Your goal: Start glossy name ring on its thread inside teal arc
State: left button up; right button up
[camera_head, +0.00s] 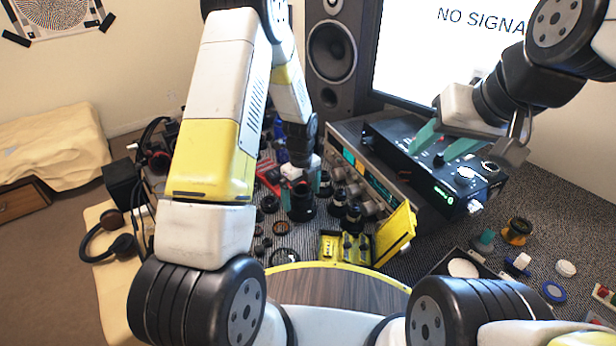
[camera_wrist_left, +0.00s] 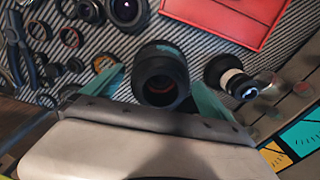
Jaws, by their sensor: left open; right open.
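A black lens barrel (camera_wrist_left: 160,78) stands on the striped mat with its open, dark reddish mouth up. A small teal arc (camera_wrist_left: 170,48) shows on its rim. My left gripper (camera_wrist_left: 160,88) is open, with one teal finger on each side of the barrel; I cannot tell whether they touch it. In the head view the barrel (camera_head: 301,208) is below my left gripper (camera_head: 302,178). No ring shows in the left fingers. Several dark rings (camera_wrist_left: 70,37) lie left of the barrel; I cannot tell which is the glossy name ring. My right gripper (camera_head: 446,142) is open above a black device.
A smaller lens part with a white band (camera_wrist_left: 228,76) lies right of the barrel. A red case (camera_wrist_left: 235,18) is behind it. The black device (camera_head: 440,165) and instrument panel (camera_head: 365,175) stand to the right. Yellow boxes (camera_head: 345,247) are in front. Pliers (camera_wrist_left: 20,50) lie far left.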

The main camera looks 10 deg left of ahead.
pick_arm(q)
notch_tip(320, 180, up, 8)
jog(key=shift+f, duration=0.2)
jog(key=shift+r, duration=0.5)
jog(key=s+a+r+n+t, duration=0.1)
jog(key=s+r+n, duration=0.45)
jog(key=r, duration=0.25)
jog(key=s+a+r+n+t+h, duration=0.1)
jog(key=s+r+n+t, duration=0.1)
jog(key=s+r+n, duration=0.35)
jog(key=s+a+r+n+t, duration=0.1)
jog(key=s+r+n, duration=0.4)
jog(key=r, duration=0.5)
jog(key=s+r+n+t+h, duration=0.1)
jog(key=s+r+n+t, duration=0.1)
jog(key=s+n, duration=0.6)
jog(key=shift+d+r+n, duration=0.15)
jog(key=shift+r+n, duration=0.55)
jog(key=shift+r, duration=0.1)
